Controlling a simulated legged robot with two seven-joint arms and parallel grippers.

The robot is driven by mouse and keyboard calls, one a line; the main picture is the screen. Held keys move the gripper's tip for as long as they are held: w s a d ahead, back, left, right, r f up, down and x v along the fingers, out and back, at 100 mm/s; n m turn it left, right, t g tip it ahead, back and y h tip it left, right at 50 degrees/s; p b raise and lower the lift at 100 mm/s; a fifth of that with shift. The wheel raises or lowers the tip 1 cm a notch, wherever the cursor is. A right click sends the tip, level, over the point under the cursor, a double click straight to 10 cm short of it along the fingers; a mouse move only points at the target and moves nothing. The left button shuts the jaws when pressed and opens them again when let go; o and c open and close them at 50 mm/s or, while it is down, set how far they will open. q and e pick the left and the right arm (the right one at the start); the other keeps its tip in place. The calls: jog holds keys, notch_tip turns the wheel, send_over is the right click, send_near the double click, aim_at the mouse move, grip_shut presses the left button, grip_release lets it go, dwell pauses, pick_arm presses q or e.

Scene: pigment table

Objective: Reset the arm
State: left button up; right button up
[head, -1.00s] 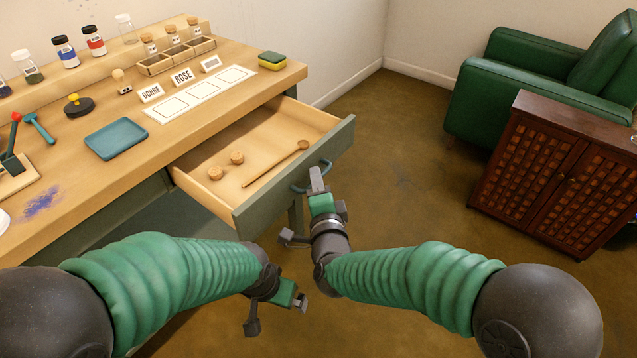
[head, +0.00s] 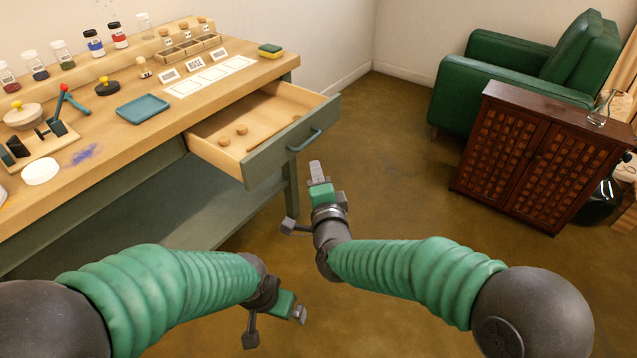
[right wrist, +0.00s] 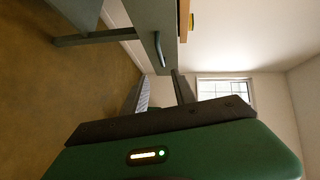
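My right gripper (head: 316,172) is above the floor, just in front of the open drawer (head: 290,150) and apart from its blue handle (head: 305,140). In the right wrist view its two fingers (right wrist: 160,75) stand apart with nothing between them, and the handle (right wrist: 159,48) shows beyond them. My left gripper (head: 299,312) hangs low near the bottom middle, over the floor. It is seen at an angle that hides whether its fingers are apart.
The drawer holds two corks (head: 241,130) and a wooden spoon (head: 277,135). The table (head: 150,160) bears a blue tray (head: 143,107), jars and cards. A wooden cabinet (head: 545,155) and green armchair (head: 485,90) stand right. The floor between is clear.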

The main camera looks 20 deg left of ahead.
pick_arm(q)
jog(key=shift+s+d+f, duration=0.1)
jog(key=shift+s+d, duration=0.15)
jog(key=shift+s, duration=0.3)
pick_arm(e)
jog(key=shift+s+d+f, duration=0.15)
jog(key=shift+s+d, duration=0.15)
jog(key=shift+s, duration=0.05)
jog(key=shift+a, duration=0.1)
pick_arm(q)
jog(key=shift+a, duration=0.1)
